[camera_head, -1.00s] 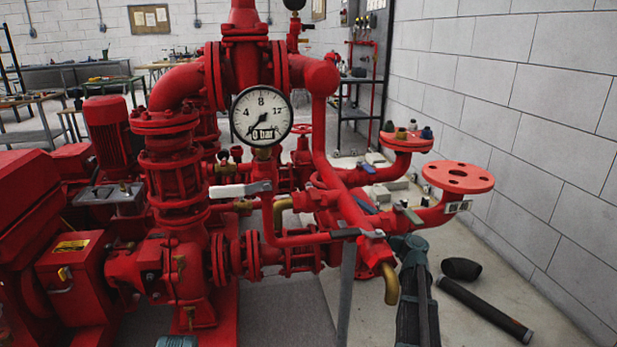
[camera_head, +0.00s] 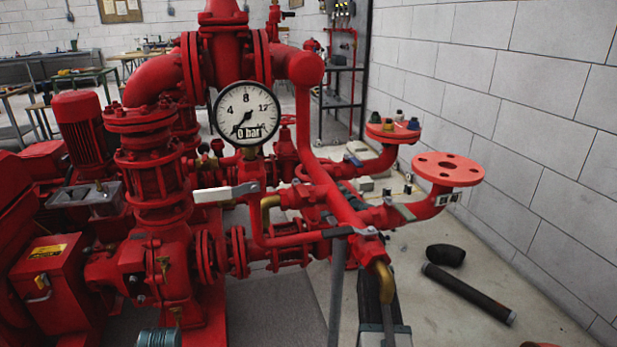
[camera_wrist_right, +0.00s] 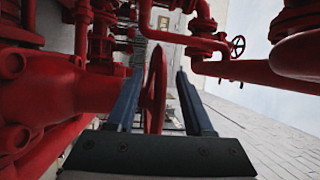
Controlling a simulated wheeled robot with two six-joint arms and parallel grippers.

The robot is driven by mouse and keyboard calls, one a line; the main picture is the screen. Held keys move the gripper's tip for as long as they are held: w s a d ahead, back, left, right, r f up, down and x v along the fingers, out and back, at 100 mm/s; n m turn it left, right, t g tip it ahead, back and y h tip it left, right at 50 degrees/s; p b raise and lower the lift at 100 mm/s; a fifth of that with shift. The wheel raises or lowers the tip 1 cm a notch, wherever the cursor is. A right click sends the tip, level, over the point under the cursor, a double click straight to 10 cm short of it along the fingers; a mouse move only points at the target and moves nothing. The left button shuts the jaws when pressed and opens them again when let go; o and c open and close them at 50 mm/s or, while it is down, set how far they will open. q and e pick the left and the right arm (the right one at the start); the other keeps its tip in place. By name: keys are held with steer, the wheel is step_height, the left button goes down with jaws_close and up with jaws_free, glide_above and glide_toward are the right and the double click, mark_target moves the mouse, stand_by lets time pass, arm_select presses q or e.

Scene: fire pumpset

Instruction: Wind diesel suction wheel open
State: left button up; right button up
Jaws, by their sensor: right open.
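In the right wrist view a red handwheel (camera_wrist_right: 155,105), seen nearly edge-on, stands between the two dark fingers of my right gripper (camera_wrist_right: 161,72). The fingers are open, one on each side of the rim, with a gap to the right finger; whether the left finger touches cannot be told. In the head view my right forearm (camera_head: 370,300) reaches in low behind the red pipes and the brass elbow (camera_head: 383,283); its fingertips and the wheel they surround are hidden there. My left gripper is not in view.
A pressure gauge (camera_head: 246,114) reads about 0 bar. A grey post (camera_head: 338,285) and red pipes stand close to my right arm. A flanged outlet (camera_head: 447,168) juts out right. A black pipe (camera_head: 468,294) and an elbow (camera_head: 445,255) lie on the floor by the wall.

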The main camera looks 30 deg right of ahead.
steer(key=shift+w+a+r, duration=0.1)
steer(key=shift+w+a, duration=0.1)
steer(key=shift+w, duration=0.9)
steer(key=shift+w+a+r, duration=0.1)
steer(key=shift+w+a, duration=0.05)
steer(key=shift+w, duration=0.95)
jaws_close()
steer(key=shift+d, duration=0.1)
